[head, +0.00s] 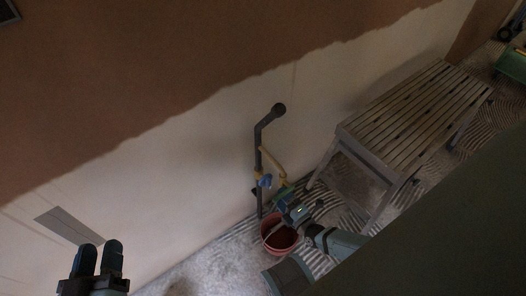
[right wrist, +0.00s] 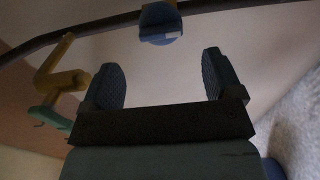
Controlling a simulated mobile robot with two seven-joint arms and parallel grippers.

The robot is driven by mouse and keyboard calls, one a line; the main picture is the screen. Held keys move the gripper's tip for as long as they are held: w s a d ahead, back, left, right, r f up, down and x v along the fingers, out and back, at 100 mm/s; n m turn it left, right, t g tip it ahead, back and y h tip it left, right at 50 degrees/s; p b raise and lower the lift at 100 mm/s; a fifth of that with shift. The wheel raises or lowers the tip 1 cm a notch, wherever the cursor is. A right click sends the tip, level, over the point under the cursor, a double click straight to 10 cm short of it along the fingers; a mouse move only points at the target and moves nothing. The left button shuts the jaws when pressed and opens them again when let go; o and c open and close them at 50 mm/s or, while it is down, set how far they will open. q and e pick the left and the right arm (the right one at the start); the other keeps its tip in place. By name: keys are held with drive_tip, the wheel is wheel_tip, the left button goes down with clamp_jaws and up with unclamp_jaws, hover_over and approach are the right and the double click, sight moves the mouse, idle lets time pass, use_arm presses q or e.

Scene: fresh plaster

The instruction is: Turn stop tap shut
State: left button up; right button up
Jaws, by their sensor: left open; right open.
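The stop tap's blue handle (head: 265,181) sits low on a dark vertical pipe (head: 259,155) against the wall. In the right wrist view the blue handle (right wrist: 161,22) is at the top centre, with the dark pipe (right wrist: 105,23) running behind it. My right gripper (right wrist: 158,75) is open and empty. Its two fingers point towards the handle, with a gap between them and it. In the head view my right gripper (head: 285,202) is small and dim beside the pipe, just below the handle. My left gripper (head: 101,250) is open and empty at the lower left, far from the tap.
A brass-coloured branch (head: 272,159) with a green end is beside the tap; it also shows in the right wrist view (right wrist: 62,82). A red bucket (head: 268,243) stands under my right gripper. A slatted bench (head: 415,110) stands to the right. The wall is part brown plaster, part pale.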

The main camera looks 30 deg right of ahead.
sight(270, 185)
drive_tip(key=w, duration=0.2)
drive_tip(key=w+b, duration=0.1)
drive_tip(key=w, duration=0.2)
drive_tip(key=w+b, duration=0.1)
drive_tip(key=w, duration=0.1)
drive_tip(key=shift+w+a+f, duration=0.15)
drive_tip(key=shift+w+a, duration=0.05)
drive_tip(key=shift+a, duration=0.1)
drive_tip(key=shift+w, duration=0.95)
use_arm(q)
drive_tip(key=shift+d+r+t+h+b, duration=0.15)
drive_tip(key=shift+d+r+t+h, duration=0.25)
drive_tip(key=shift+r, duration=0.2)
drive_tip(key=shift+d+r+t+h+b, duration=0.15)
drive_tip(key=shift+d+r+t+h, duration=0.1)
drive_tip(key=shift+r+h, duration=0.3)
use_arm(e)
drive_tip(key=shift+w+a, duration=0.1)
drive_tip(key=shift+w, duration=0.25)
drive_tip(key=shift+c, duration=0.2)
drive_tip(key=c, duration=0.8)
